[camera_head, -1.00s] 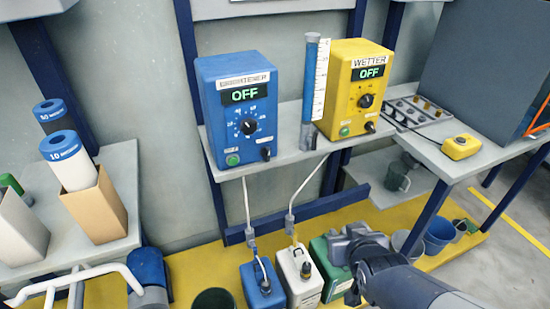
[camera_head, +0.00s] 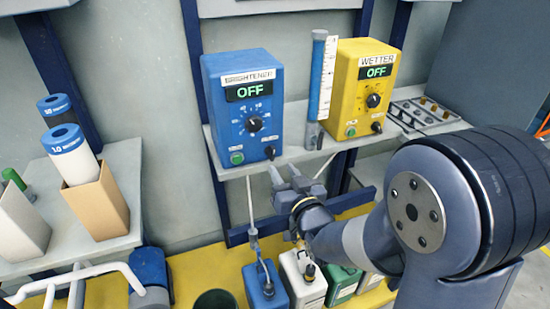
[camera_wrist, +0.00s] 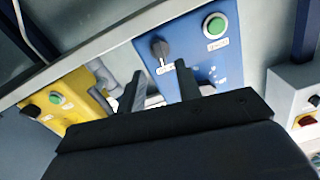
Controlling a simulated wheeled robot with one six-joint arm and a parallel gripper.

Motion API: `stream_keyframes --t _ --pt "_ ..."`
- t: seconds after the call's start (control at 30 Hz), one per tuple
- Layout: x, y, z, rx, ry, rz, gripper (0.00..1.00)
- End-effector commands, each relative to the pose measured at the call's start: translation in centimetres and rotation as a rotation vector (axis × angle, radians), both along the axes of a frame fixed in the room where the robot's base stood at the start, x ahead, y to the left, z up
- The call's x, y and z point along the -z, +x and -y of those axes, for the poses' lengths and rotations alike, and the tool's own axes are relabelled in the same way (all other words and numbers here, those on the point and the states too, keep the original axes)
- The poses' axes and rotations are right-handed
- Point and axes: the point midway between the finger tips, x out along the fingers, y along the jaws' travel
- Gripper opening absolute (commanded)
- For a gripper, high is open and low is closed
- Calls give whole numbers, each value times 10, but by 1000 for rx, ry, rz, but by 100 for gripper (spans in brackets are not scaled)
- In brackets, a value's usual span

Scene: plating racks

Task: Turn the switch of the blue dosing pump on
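The blue dosing pump (camera_head: 224,112), labelled BRIGHTENER, stands on the shelf and its display reads OFF. Its black switch (camera_head: 270,152) is at the lower right of the front, and a green button (camera_head: 237,158) is at the lower left. My gripper (camera_head: 284,168) is open and empty, just below and in front of the switch. In the wrist view the pump looks upside down; the switch (camera_wrist: 160,48) shows beyond the gap between my two spread fingers (camera_wrist: 161,76), apart from them. The green button (camera_wrist: 215,26) is up and right there.
The yellow WETTER pump (camera_head: 350,97), also reading OFF, stands to the right with its own black switch (camera_head: 377,127). A clear-and-blue measuring cylinder (camera_head: 317,90) stands between the pumps. The shelf edge (camera_head: 300,156) lies close to my gripper. Canisters with hoses stand below.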

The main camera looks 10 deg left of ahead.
Motion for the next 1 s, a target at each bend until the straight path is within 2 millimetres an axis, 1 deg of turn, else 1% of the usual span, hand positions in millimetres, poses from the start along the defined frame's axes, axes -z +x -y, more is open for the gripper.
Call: stream_keyframes --t 0.03,0.1,0.2,0.33,0.5,0.77,1.0 --pt "1 9 -6 -1 0 -1 33" --pt "0 20 -12 0 -1 -1 33" --pt "0 33 -20 0 -1 -1 33" --pt "0 45 -27 1 0 0 33" --pt "0 53 -31 1 -1 -1 33" --pt "0 54 -32 1 -1 -1 33" --pt "0 53 -32 1 -1 -1 14"
